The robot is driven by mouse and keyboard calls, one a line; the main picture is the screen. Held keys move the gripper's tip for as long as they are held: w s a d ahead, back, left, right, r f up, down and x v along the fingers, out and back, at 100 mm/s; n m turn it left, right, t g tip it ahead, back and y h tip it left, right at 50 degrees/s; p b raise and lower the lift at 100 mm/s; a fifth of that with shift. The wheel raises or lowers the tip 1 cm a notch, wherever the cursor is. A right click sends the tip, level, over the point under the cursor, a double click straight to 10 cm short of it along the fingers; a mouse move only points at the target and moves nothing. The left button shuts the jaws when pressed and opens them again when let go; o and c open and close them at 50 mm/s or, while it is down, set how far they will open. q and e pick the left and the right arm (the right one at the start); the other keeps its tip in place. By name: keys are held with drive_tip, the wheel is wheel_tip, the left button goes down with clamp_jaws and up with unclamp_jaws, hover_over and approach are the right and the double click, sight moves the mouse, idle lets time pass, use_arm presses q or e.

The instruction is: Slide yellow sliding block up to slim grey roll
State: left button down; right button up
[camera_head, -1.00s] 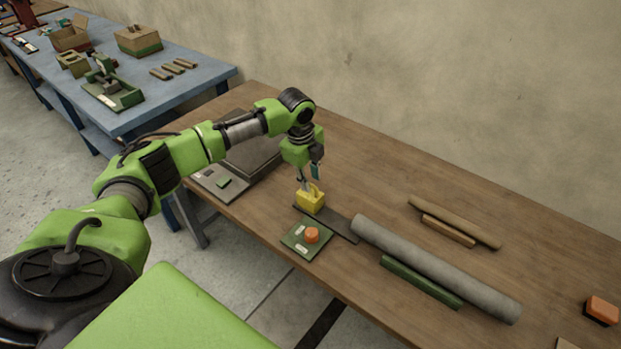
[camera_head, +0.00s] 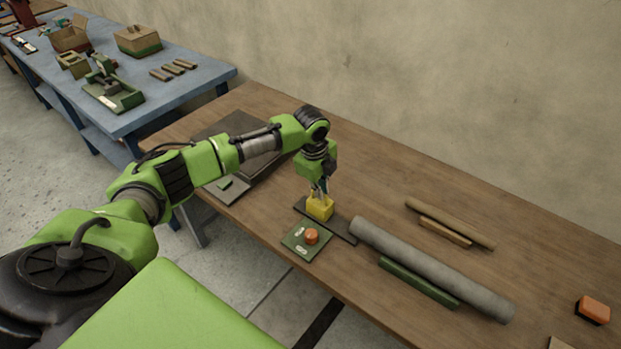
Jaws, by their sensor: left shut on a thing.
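The yellow sliding block (camera_head: 319,208) sits on a dark flat track (camera_head: 343,229) on the wooden table. My left gripper (camera_head: 320,192) points down from above and is shut on the block's top. The slim grey roll (camera_head: 430,268) lies on the table to the right, running from the track's right end toward the lower right. A gap of bare track lies between the block and the roll's near end. My right gripper is not in view.
A green plate with an orange button (camera_head: 311,236) lies in front of the track. A green strip (camera_head: 418,282) lies along the roll's front side. Brown rolls (camera_head: 450,225) lie behind it. An orange-topped block (camera_head: 593,310) is at the far right. A blue table (camera_head: 190,88) stands back left.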

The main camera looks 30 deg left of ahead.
use_arm(q)
drive_tip(key=d+p, duration=0.2)
drive_tip(key=d, duration=0.6)
drive_tip(key=shift+s+d, duration=0.15)
drive_tip(key=shift+s, duration=0.2)
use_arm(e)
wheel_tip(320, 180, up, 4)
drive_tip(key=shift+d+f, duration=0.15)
use_arm(q)
drive_tip(key=c, duration=2.2)
unclamp_jaws()
drive_tip(key=shift+o, duration=0.2)
wheel_tip(320, 180, up, 12)
drive_tip(key=s, duration=0.2)
drive_tip(key=shift+s, duration=0.15)
drive_tip(key=shift+f, duration=0.1)
